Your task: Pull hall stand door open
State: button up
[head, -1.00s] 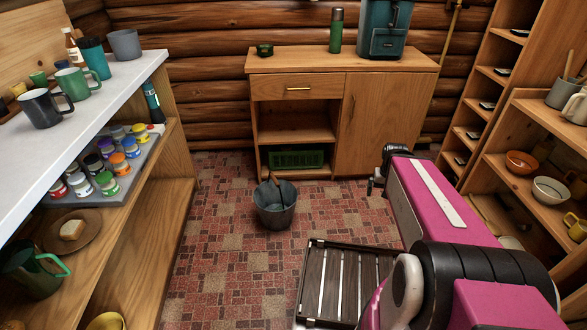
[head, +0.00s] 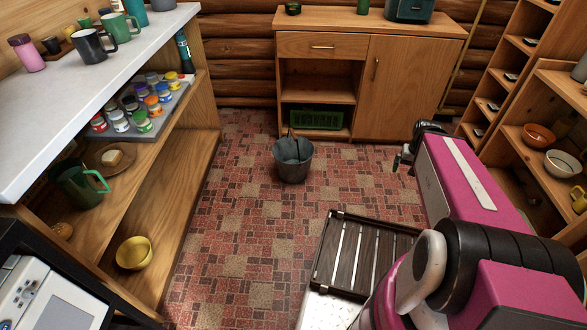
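The hall stand appears to be the wooden cabinet (head: 318,21) against the log wall at the back. Its door (head: 413,88) fills the right half and is shut. A small vertical brass handle (head: 376,69) sits near the door's upper left edge. My gripper (head: 402,160) is at the far end of my pink arm, over the floor in front of the cabinet and below the door in the picture. It looks apart from the handle. It is small and dark, and I cannot tell whether its fingers are open or shut.
A grey bucket (head: 292,160) stands on the tiled floor before the cabinet. A white-topped shelf unit (head: 150,40) with mugs and paint jars lines the left. Shelves (head: 495,150) with bowls line the right. The floor (head: 245,230) left of my arm is clear.

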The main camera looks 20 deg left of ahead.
aim_at(405, 78)
jog(key=i+z, duration=0.1)
jog(key=i, duration=1.1)
